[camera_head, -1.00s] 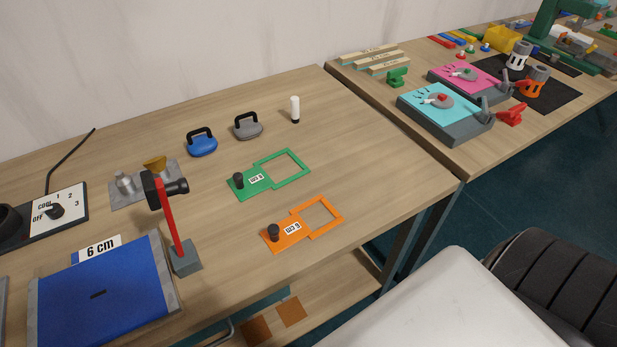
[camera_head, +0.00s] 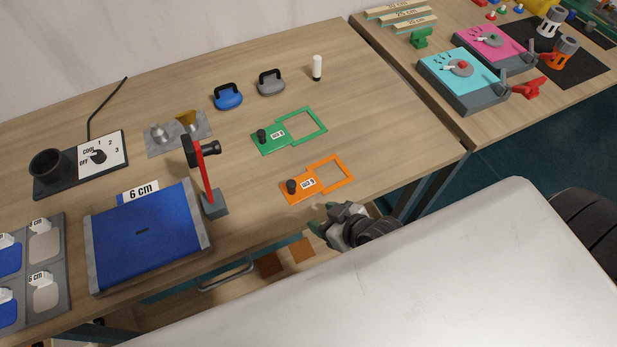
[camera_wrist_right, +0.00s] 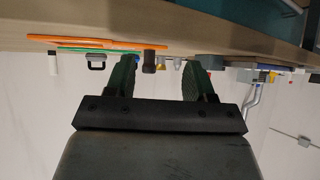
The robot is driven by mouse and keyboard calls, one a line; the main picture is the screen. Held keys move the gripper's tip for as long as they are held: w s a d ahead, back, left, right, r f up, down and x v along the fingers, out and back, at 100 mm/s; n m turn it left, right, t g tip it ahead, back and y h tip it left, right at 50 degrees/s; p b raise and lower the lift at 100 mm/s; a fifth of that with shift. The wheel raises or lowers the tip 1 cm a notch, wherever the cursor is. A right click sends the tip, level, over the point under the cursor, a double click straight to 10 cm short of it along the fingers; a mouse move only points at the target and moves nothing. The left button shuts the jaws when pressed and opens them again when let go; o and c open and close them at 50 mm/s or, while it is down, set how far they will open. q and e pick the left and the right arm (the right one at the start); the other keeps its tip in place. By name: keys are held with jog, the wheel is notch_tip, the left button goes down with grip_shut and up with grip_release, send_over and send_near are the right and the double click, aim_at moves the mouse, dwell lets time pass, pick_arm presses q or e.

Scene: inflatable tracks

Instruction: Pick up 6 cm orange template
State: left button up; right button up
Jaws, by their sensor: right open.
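The orange template (camera_head: 318,180) lies flat near the front edge of the table, with an open square frame at its right end and a black knob (camera_head: 291,186) at its left end. A white label sits beside the knob. My right gripper (camera_head: 322,217) is in front of the template by the table's front edge, apart from it. In the right wrist view my gripper (camera_wrist_right: 163,78) is open and empty. That view appears upside down; the orange template (camera_wrist_right: 95,41) shows edge-on, with its knob (camera_wrist_right: 150,62) just beyond the fingers. My left gripper is not in view.
A green template (camera_head: 290,131) lies behind the orange one. A red hammer-like tool (camera_head: 207,175) on a grey base stands to the left, beside a blue panel (camera_head: 146,236). Bare table (camera_head: 390,130) lies to the right. Blue and grey handled blocks stand farther back.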

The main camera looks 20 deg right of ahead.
aim_at(295, 187)
jog(key=w+r+t, duration=0.2)
jog(key=r, duration=0.1)
jog(key=shift+w+d+t+y, duration=0.1)
jog(key=shift+w+t+y, duration=0.2)
jog(key=shift+y, duration=0.1)
jog(key=p+x, duration=0.1)
jog(key=x, duration=0.4)
jog(key=shift+w, duration=0.35)
jog(key=shift+p+x, duration=0.75)
jog(key=shift+x, duration=1.65)
jog(key=shift+s+r, duration=0.1)
grip_shut()
